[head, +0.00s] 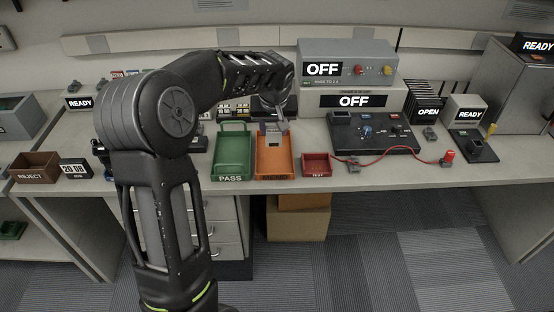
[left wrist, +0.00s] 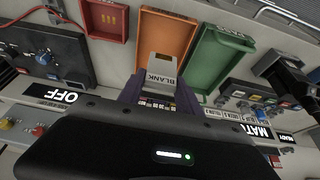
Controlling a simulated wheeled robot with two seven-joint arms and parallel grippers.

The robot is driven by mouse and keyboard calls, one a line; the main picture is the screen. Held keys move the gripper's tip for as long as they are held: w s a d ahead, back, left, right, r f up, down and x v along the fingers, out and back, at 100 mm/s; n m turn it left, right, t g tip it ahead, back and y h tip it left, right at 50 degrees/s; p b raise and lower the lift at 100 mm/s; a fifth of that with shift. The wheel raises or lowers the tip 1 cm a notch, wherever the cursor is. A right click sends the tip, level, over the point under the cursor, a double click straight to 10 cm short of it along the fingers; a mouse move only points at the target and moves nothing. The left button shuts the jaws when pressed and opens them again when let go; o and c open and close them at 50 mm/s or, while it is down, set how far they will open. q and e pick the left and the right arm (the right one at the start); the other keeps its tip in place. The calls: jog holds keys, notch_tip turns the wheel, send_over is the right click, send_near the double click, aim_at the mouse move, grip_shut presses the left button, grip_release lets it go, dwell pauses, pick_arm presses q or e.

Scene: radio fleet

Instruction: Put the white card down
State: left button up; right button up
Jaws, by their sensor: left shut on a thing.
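The white card (left wrist: 161,66) is marked BLANK and is pale grey-white in the left wrist view. My left gripper (left wrist: 158,90) is shut on one end of it. In the head view, my left gripper (head: 279,122) is above the far part of the orange tray (head: 274,169), and the card is small and partly hidden there. The orange tray also shows beyond the card in the left wrist view (left wrist: 165,33). I cannot tell whether the card touches the tray. My right gripper is in neither view.
The green PASS tray (head: 233,164) stands left of the orange tray, and a small red tray (head: 317,165) stands to the right. A control panel (head: 372,136) with a red cable (head: 400,149) is further right. A brown REJECT bin (head: 35,167) is at the far left.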

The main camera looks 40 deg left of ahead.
aim_at(275, 143)
pick_arm(q)
jog(key=shift+d+r, duration=0.1)
jog(key=shift+d, duration=0.1)
notch_tip(275, 143, down, 6)
jog(key=shift+f+p, duration=0.15)
jog(key=shift+p, duration=0.3)
notch_tip(275, 143, down, 3)
jog(key=shift+f+p, duration=0.2)
jog(key=shift+p, duration=0.15)
jog(key=shift+f, duration=0.2)
